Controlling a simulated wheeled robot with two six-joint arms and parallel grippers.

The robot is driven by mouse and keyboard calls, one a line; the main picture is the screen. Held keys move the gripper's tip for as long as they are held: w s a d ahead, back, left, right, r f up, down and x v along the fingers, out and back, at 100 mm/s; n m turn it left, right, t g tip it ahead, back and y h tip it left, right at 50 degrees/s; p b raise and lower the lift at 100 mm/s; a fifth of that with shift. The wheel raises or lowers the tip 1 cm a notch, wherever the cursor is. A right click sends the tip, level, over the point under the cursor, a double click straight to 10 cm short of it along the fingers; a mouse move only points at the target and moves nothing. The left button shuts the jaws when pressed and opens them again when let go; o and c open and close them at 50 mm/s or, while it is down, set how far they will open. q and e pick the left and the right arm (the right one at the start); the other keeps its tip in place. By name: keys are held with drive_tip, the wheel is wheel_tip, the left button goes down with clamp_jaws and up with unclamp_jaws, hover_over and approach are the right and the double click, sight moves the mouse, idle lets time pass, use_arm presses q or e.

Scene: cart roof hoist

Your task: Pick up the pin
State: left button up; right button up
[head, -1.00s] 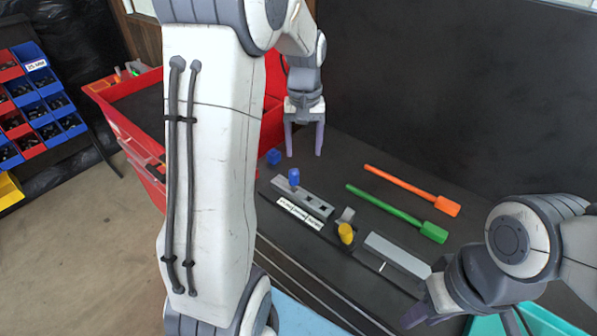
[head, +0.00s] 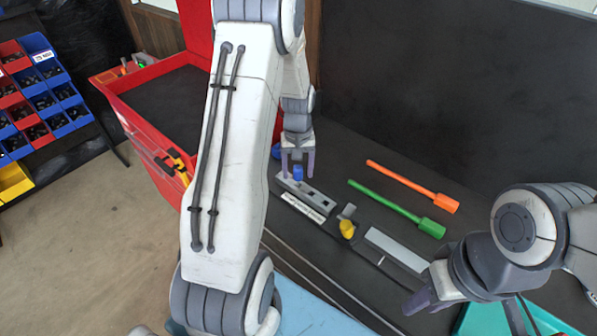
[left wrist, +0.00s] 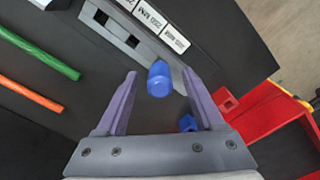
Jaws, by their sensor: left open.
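The blue pin (head: 297,173) stands upright in the grey slotted block (head: 318,198) on the dark bench. In the left wrist view the pin (left wrist: 160,79) shows between the two purple fingers, near their tips. My left gripper (head: 297,174) is open, pointing down over the pin, with a finger on either side. I cannot tell whether either finger touches it. My right gripper (head: 420,300) is at the bench's front right; I cannot tell whether its fingers are open or shut.
A yellow knob (head: 347,229) and a grey plate (head: 398,250) sit along the same strip. Green (head: 398,208) and orange (head: 413,186) handled rods lie behind. A second blue piece (left wrist: 187,123) lies by the red cart (left wrist: 275,130). A black wall backs the bench.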

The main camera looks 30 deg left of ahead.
use_arm(q)
clamp_jaws()
idle(1.4)
